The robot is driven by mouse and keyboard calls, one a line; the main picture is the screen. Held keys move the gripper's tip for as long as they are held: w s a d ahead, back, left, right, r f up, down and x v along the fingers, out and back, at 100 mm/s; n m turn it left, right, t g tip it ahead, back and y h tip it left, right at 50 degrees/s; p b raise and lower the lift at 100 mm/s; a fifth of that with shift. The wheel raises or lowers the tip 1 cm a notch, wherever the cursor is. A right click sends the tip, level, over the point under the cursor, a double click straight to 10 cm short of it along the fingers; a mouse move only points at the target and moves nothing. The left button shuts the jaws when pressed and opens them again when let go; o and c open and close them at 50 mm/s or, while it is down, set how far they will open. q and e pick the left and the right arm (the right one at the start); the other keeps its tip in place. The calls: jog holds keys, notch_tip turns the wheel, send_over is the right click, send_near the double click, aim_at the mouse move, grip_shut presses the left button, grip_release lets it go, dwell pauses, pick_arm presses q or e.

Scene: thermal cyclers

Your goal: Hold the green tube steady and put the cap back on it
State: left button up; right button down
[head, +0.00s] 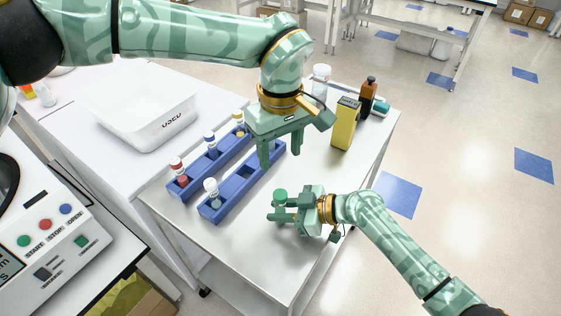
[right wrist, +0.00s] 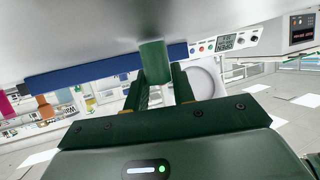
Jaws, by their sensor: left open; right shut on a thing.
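My right gripper is low over the front part of the table, right of the racks. My left gripper (head: 280,152) is open and empty, pointing down over the far end of the near blue rack (head: 243,182). I cannot make out a separate green tube.
Capped tubes stand in the far blue rack (head: 193,184); a pale-topped tube (head: 211,187) stands in the near rack. A yellow box (head: 345,123) and a brown bottle (head: 367,95) are at the back right. A white bin (head: 133,110) is at left. The table's front is clear.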

jog(key=c, duration=1.1)
grip_release()
jog(key=v, duration=1.6)
jog(key=shift+d, duration=0.15)
